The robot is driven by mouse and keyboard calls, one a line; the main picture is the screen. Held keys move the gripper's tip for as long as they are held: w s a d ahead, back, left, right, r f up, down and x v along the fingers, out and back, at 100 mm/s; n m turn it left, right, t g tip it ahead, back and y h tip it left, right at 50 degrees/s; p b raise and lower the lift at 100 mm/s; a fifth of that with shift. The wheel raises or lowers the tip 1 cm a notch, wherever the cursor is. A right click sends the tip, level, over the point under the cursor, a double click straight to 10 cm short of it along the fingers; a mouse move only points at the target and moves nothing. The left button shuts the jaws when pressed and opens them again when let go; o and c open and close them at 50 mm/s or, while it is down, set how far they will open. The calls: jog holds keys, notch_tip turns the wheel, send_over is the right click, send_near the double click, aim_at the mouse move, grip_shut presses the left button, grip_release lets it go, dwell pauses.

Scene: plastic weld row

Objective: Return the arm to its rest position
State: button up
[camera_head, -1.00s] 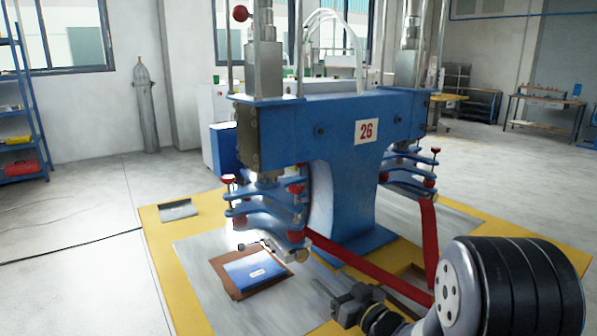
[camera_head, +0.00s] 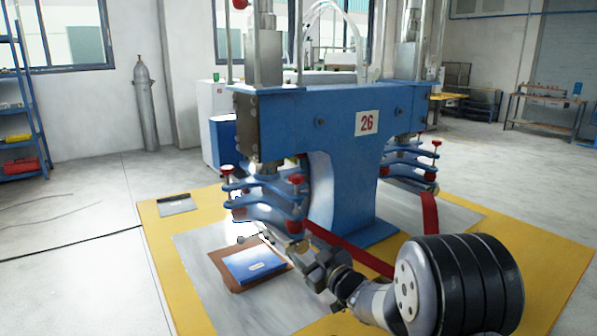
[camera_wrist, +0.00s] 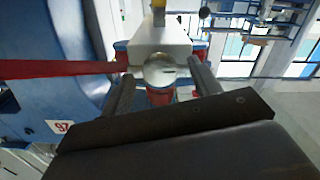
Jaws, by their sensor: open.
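My gripper (camera_head: 302,252) is at the end of my arm, low in front of the blue press (camera_head: 345,130) in the head view. It points left toward the press's near clamp head (camera_head: 262,195). In the wrist view my gripper (camera_wrist: 160,72) has its two fingers spread with a gap between them. A pale block with a round silver end (camera_wrist: 160,70) shows beyond the gap. I cannot tell its distance, but nothing appears held. My arm is stretched out, its black ribbed section at the lower right of the head view.
A blue plate (camera_head: 257,265) lies on a brown sheet on the grey bed, left of my gripper. A red strip (camera_head: 345,250) runs behind my gripper from the press. A yellow floor border (camera_head: 157,240) surrounds the press. Open floor lies to the left.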

jog(key=n+b, duration=0.2)
jog(key=n, duration=0.2)
jog(key=shift+f+n+b, duration=0.15)
jog(key=shift+n+b, duration=0.25)
jog(key=n+b, duration=0.3)
jog(key=n, duration=0.2)
jog(key=n+b, duration=0.4)
jog(key=n, duration=0.2)
jog(key=n+b, duration=0.1)
jog(key=n, duration=0.2)
jog(key=shift+b, duration=0.4)
jog(key=shift+n, duration=0.4)
jog(key=shift+r, duration=0.2)
